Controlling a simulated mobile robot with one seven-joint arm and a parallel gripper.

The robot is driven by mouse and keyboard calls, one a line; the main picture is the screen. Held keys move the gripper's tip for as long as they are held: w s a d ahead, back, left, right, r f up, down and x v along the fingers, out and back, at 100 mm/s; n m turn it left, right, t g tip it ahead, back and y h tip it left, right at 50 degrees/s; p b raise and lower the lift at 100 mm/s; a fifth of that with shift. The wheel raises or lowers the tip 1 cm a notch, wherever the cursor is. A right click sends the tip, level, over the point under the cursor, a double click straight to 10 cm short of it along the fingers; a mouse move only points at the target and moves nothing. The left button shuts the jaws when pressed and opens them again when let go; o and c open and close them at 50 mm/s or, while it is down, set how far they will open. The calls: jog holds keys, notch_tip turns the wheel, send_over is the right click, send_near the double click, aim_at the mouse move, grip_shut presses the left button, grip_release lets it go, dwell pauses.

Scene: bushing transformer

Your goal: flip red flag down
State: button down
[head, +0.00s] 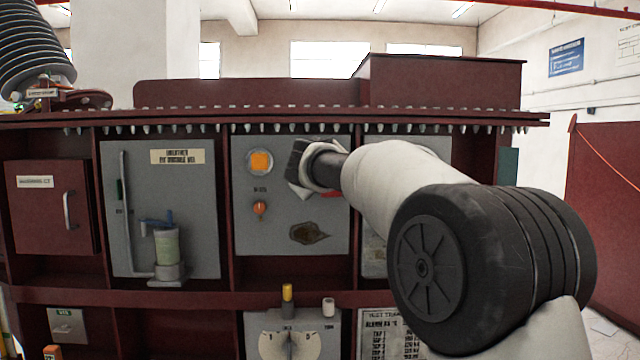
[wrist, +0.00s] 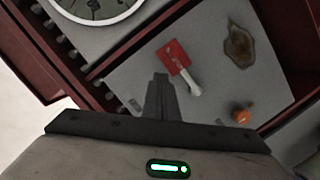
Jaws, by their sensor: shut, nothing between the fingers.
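The red flag (wrist: 174,54) shows in the wrist view as a red plate with a white lever (wrist: 189,84), on a grey panel (wrist: 205,80). In the head view only a small red edge of the flag (head: 333,195) shows below my wrist; the rest is hidden by my arm. My gripper (wrist: 160,77) is shut and empty. In the wrist view its fingertips lie just left of the flag and lever; I cannot tell whether they touch. In the head view my gripper (head: 296,165) is in front of the grey panel's upper part.
A round gauge (wrist: 95,8) is at the wrist view's top left. A dark red frame (head: 240,262) surrounds the panel.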

jog(key=f+m+b, duration=0.1)
jog(key=d+f+m+y+b, duration=0.1)
jog(key=shift+f+b, duration=0.1)
jog(key=shift+b, duration=0.3)
jog(key=shift+d+f, duration=0.15)
jog(key=shift+f, duration=0.05)
dwell(0.4)
jog(key=shift+r, duration=0.1)
